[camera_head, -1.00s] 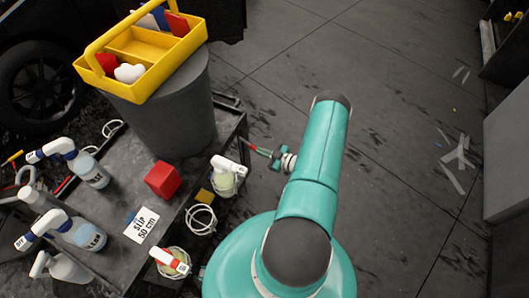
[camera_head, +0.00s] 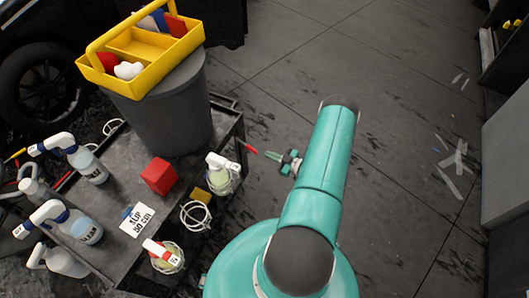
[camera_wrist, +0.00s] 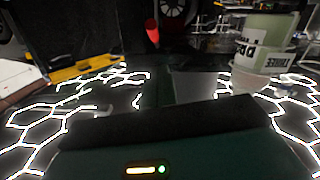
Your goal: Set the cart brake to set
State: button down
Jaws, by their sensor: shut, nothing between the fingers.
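The cart (camera_head: 118,165) is a dark grey metal table on the left of the head view. A short red bar (camera_head: 249,148) shows just off its right edge; it looks like the brake lever, but its setting cannot be read. My gripper (camera_head: 272,155) is shut and empty, a small gap to the right of the red bar, at the end of my teal arm. In the wrist view a red rod end (camera_wrist: 152,31) shows near the top centre, probably the same bar. The gripper's fingertips are not clear there.
A grey bucket (camera_head: 163,118) with a yellow caddy (camera_head: 139,72) stands on the cart, with spray bottles (camera_head: 85,165), a red block (camera_head: 158,175) and a printed card (camera_head: 137,217). A holstered bottle (camera_head: 221,176) hangs at the right edge. Floor right of my arm is open.

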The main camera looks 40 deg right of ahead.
jog(key=s, duration=0.1)
jog(key=s+d, duration=0.1)
jog(key=s, duration=0.1)
jog(key=s+f, duration=0.1)
jog(key=shift+s+d+f, duration=0.1)
jog(key=shift+s+d, duration=0.1)
jog(key=shift+s, duration=0.05)
jog(key=shift+d, duration=0.1)
